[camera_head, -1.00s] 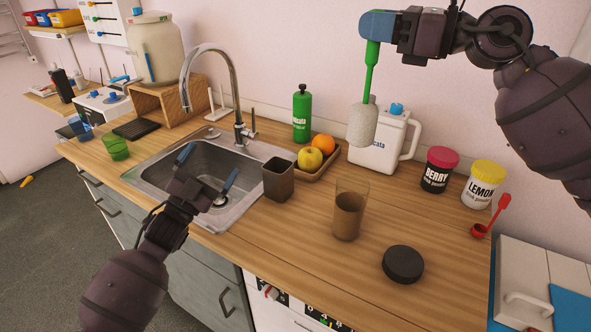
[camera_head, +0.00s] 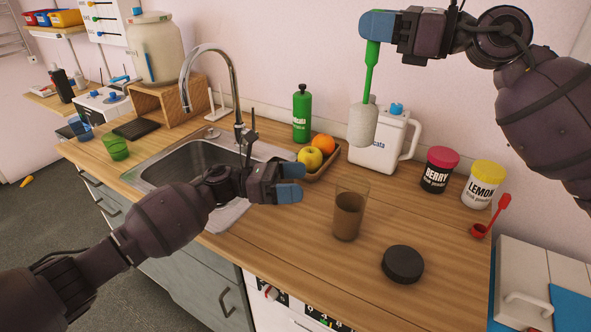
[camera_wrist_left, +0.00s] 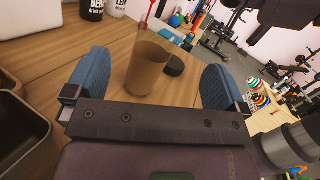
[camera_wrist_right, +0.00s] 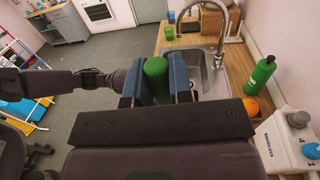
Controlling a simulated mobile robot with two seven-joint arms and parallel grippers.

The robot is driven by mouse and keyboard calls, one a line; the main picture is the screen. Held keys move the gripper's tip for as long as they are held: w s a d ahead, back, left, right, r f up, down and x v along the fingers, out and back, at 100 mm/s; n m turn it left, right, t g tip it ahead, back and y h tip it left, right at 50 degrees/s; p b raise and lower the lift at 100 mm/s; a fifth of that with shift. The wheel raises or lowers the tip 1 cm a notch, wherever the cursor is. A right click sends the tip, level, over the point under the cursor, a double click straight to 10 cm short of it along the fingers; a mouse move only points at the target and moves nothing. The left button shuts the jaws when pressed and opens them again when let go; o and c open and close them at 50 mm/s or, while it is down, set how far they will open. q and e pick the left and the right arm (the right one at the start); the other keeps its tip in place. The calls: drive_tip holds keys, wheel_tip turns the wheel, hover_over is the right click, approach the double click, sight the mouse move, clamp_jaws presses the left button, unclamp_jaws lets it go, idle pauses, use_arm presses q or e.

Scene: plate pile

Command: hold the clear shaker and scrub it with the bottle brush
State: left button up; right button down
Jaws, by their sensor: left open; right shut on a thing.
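The clear shaker (camera_head: 349,212) stands upright on the wooden counter, with brown contents or residue in its lower part. It also shows in the left wrist view (camera_wrist_left: 147,68), between and beyond the fingers. My left gripper (camera_head: 290,183) is open and empty, to the left of the shaker and apart from it. My right gripper (camera_head: 378,24) is shut on the green handle of the bottle brush (camera_head: 371,66). The brush hangs head down, its pale bristle head (camera_head: 363,122) in front of the white jug, above the counter. The handle end shows in the right wrist view (camera_wrist_right: 157,80).
A black lid (camera_head: 403,264) lies right of the shaker. Behind are a fruit tray (camera_head: 326,172), a green bottle (camera_head: 302,115), a white jug (camera_head: 378,150), and berry (camera_head: 439,172) and lemon (camera_head: 482,186) tubs. The sink (camera_head: 190,160) and tap (camera_head: 236,85) are left.

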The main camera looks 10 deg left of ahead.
sight(352, 191)
use_arm(q)
drive_tip(key=d+m, duration=0.1)
drive_tip(key=d, duration=0.3)
drive_tip(key=d+m+g, duration=0.1)
drive_tip(key=d, duration=0.3)
drive_tip(key=w+d+f+m+y, duration=0.1)
drive_tip(key=d, duration=0.3)
drive_tip(key=shift+d+f+g, duration=0.1)
drive_tip(key=shift+d+g, duration=0.05)
drive_tip(key=shift+g, duration=0.25)
